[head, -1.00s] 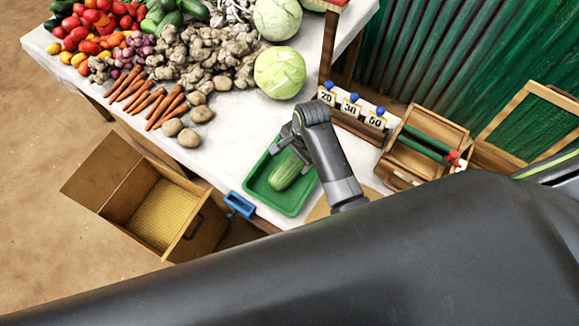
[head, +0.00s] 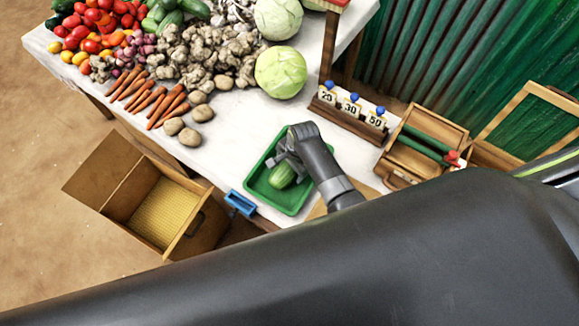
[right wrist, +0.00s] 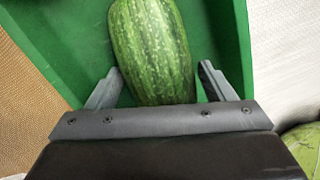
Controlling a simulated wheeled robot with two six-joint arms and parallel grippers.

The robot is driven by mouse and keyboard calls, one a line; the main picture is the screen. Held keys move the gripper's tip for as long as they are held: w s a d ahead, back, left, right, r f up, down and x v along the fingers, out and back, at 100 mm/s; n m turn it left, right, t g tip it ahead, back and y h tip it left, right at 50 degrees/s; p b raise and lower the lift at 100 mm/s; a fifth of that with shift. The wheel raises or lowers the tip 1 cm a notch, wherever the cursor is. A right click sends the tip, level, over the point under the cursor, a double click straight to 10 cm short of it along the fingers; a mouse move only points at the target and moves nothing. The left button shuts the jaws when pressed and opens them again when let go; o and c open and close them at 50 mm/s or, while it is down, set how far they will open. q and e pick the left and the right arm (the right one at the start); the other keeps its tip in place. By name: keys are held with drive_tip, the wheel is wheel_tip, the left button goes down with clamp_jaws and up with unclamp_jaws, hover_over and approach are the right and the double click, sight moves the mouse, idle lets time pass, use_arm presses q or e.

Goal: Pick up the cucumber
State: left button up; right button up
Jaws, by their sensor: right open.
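The cucumber (head: 281,175) is a thick, mottled green one lying in a green tray (head: 292,208) on the white table. In the right wrist view the cucumber (right wrist: 151,50) runs away from the camera. My right gripper (head: 283,164) is over the tray and partly hides the cucumber. Its two fingers stand open, one on each side of the cucumber's near end, in the right wrist view (right wrist: 155,85). A gap shows between the right finger and the cucumber; the left finger is close to its side. My left gripper is not in view.
A pale cabbage (head: 281,72), several potatoes (head: 190,138) and carrots (head: 168,108) lie further back. A price rack (head: 350,108) and a wooden box (head: 425,145) stand to the right. A blue clamp (head: 240,203) sits at the table edge; an open carton (head: 150,200) is below.

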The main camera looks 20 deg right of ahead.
drive_tip(key=c, duration=1)
drive_tip(key=shift+r, duration=0.1)
